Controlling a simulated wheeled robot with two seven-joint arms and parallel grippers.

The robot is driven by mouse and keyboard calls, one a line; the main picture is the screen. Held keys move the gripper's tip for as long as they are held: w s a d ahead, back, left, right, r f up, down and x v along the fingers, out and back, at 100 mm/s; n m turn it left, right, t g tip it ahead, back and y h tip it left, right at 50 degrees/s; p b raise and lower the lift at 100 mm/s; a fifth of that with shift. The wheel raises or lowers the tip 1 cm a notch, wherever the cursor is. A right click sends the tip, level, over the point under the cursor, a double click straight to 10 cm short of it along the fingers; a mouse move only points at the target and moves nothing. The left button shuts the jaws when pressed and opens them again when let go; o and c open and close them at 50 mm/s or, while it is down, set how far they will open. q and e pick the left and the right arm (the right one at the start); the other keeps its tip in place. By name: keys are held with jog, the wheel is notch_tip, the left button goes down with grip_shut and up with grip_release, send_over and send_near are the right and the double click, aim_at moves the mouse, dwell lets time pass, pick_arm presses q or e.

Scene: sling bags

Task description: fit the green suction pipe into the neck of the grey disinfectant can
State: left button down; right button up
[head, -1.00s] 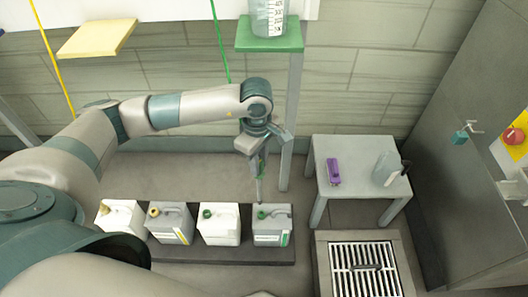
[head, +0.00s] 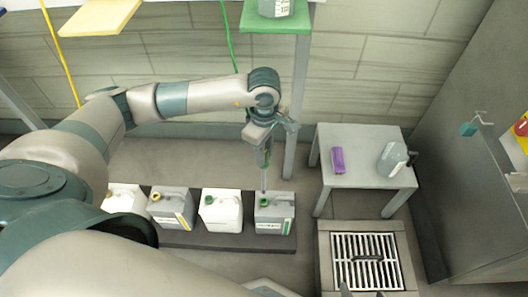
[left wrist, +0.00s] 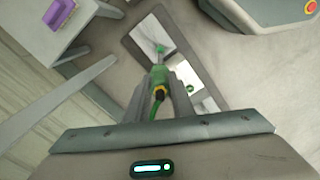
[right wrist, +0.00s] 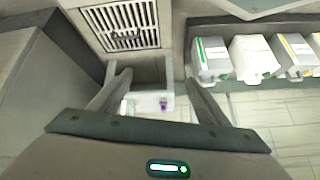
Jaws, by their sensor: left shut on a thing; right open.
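The grey disinfectant can with a green label (head: 274,218) stands at the right end of the row of cans. Its green-ringed neck (head: 264,201) is open upward. My left gripper (head: 264,154) is above it, pointing down and shut on the green suction pipe (left wrist: 158,78), which has a yellow collar and a green hose. The pipe's thin grey lower part (head: 264,180) hangs nearly upright, its tip at the neck. I cannot tell whether the tip is inside or just above. My right gripper (right wrist: 152,86) is open and empty; only its fingertips (head: 362,292) show at the head view's bottom edge.
A white can (head: 221,211), a grey yellow-labelled can (head: 170,208) and another white can (head: 124,198) stand to the left on a dark mat (head: 245,241). A small table (head: 350,178) with a purple object (head: 338,160) and a jug (head: 391,158) stands right, behind a floor grate (head: 366,262).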

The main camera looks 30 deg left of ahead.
aim_at(264, 174)
pick_arm(q)
jog(key=shift+f+b, duration=1.05)
jog(key=shift+f, duration=0.55)
jog(key=shift+f+b, duration=0.45)
jog(key=shift+b, duration=0.15)
jog(key=shift+f+b, duration=0.3)
jog(key=shift+f, duration=0.3)
pick_arm(e)
jog(key=w+a+r+t+y, duration=0.2)
jog(key=w+a+r+t, duration=0.3)
jog(key=w+r+t, duration=0.1)
jog(key=shift+w+a+r+t+y, duration=0.25)
jog(key=shift+r+t+y, duration=0.25)
jog(key=shift+r, duration=0.8)
pick_arm(q)
jog(key=shift+b, duration=0.85)
pick_arm(e)
jog(key=shift+f, duration=0.65)
